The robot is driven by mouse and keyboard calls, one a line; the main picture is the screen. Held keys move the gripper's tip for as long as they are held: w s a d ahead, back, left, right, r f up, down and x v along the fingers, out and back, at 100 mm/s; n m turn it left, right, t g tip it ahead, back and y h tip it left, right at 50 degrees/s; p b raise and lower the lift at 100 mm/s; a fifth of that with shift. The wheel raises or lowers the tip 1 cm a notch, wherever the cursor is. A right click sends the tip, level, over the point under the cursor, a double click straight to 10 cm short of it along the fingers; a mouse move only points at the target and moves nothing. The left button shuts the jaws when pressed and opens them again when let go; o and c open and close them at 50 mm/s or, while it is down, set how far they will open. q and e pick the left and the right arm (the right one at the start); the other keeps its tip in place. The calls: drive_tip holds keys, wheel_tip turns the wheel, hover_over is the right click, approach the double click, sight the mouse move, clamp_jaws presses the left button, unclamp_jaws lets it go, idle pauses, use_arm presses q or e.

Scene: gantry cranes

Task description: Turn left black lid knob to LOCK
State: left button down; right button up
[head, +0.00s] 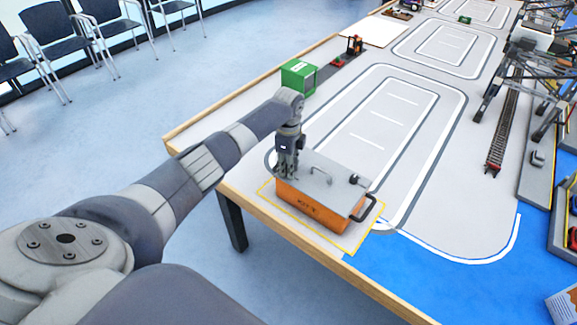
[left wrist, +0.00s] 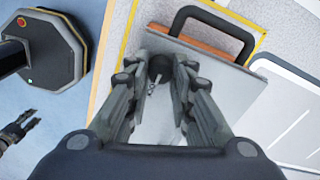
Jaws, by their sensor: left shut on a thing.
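An orange case (head: 312,205) with a grey lid (head: 325,178) sits near the table's front edge. My left gripper (head: 287,174) points down over the lid's left part and covers the left knob in the head view. In the left wrist view, the left black knob (left wrist: 160,66) is between the fingertips of my left gripper (left wrist: 161,75), which is shut on it. Small marks by the knob are too small to read. A second black knob (head: 355,179) stands at the lid's right. My right gripper (left wrist: 22,126) is at the lower left of the left wrist view, away from the case.
A black carry handle (head: 364,208) sticks out at the case's right end, and another (left wrist: 218,20) at the left end. A yellow outline (head: 351,250) surrounds the case. A green box (head: 298,77) stands farther back. Crane models (head: 520,75) stand at the right.

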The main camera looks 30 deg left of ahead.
idle(0.3)
use_arm(q)
drive_tip(key=c, duration=1.4)
unclamp_jaws()
drive_tip(key=shift+r, duration=0.25)
wheel_tip(320, 180, up, 12)
drive_tip(key=shift+f, duration=0.2)
